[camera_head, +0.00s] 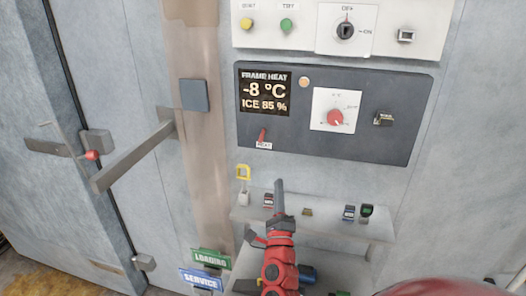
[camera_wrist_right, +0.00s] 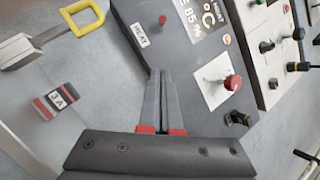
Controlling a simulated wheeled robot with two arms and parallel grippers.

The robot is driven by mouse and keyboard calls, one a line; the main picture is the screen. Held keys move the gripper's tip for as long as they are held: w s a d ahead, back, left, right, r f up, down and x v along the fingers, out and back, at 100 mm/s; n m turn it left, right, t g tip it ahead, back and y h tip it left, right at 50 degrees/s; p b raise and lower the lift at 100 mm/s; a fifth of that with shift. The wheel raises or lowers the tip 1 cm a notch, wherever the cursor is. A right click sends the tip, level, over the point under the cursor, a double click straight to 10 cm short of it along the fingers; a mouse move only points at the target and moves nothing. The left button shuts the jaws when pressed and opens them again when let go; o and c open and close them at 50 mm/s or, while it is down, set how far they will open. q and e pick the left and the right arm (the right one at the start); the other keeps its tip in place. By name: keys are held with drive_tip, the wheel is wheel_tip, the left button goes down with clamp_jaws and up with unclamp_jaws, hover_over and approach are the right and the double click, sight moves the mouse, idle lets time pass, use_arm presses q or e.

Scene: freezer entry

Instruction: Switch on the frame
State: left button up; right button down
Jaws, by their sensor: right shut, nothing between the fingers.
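The dark frame-heat panel (camera_head: 350,95) is on the wall. Its display (camera_head: 265,92) reads "FRAME HEAT -8 °C ICE 85 %". The toggle also shows in the wrist view (camera_wrist_right: 162,20). A round lamp (camera_head: 304,82), a red knob (camera_head: 335,117) and a black switch (camera_head: 383,118) are to the right. My right gripper (camera_head: 279,184) is shut and empty, below the panel and to the right of the toggle. In the wrist view its fingertips (camera_wrist_right: 158,72) are apart from the toggle. My left gripper is not in view.
Above is a white panel with a rotary switch (camera_head: 345,30) and yellow and green buttons. A door handle bar (camera_head: 135,158) juts out at left. Green and blue signs hang low.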

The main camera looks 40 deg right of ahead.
sight(262, 135)
drive_tip(key=w+d+r+p, duration=0.2)
drive_tip(key=w+r+p, duration=0.4)
drive_tip(key=w, duration=0.3)
drive_tip(key=shift+d+r+p, duration=0.3)
drive_tip(key=shift+p, duration=0.35)
drive_tip(key=shift+w+r, duration=0.1)
drive_tip(key=shift+w, duration=0.05)
